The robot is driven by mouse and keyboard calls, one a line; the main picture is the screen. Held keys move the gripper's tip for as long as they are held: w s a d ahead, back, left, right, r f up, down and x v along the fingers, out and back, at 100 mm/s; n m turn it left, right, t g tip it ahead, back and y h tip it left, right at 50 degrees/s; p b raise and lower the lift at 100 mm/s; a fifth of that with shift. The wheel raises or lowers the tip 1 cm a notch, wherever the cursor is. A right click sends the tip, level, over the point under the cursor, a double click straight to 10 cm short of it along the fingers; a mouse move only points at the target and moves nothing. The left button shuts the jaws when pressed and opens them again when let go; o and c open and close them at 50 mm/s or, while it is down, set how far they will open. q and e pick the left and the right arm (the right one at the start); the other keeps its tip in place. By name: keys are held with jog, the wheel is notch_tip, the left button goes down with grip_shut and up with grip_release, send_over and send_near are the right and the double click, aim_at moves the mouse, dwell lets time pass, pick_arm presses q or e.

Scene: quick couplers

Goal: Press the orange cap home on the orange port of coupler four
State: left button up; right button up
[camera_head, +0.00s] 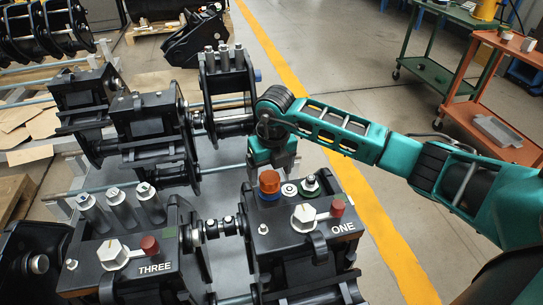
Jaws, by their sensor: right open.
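An orange cap-like cylinder (269,182) stands upright on the coupler marked ONE (290,245), with a blue ring directly under it. My right gripper (272,158) points down just behind and above this orange piece. It is open; its fingertips are small and partly hidden, and I cannot tell whether they touch anything. No FOUR label is readable, so I cannot tell which coupler is four. A white-ringed port (289,190) and a green-based metal fitting (310,184) sit beside the orange piece. My left gripper is not in view.
The coupler marked THREE (130,260) stands at left, with white and red knobs and several grey cylinders. More black couplers (150,125) stand behind on the rack. An orange cart (500,125) and a green cart (425,70) stand at right. Floor beside the yellow line is clear.

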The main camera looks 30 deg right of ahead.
jog(key=shift+w+f, duration=0.2)
jog(key=shift+f, duration=1.2)
jog(key=shift+r, duration=0.1)
jog(key=c, duration=1.3)
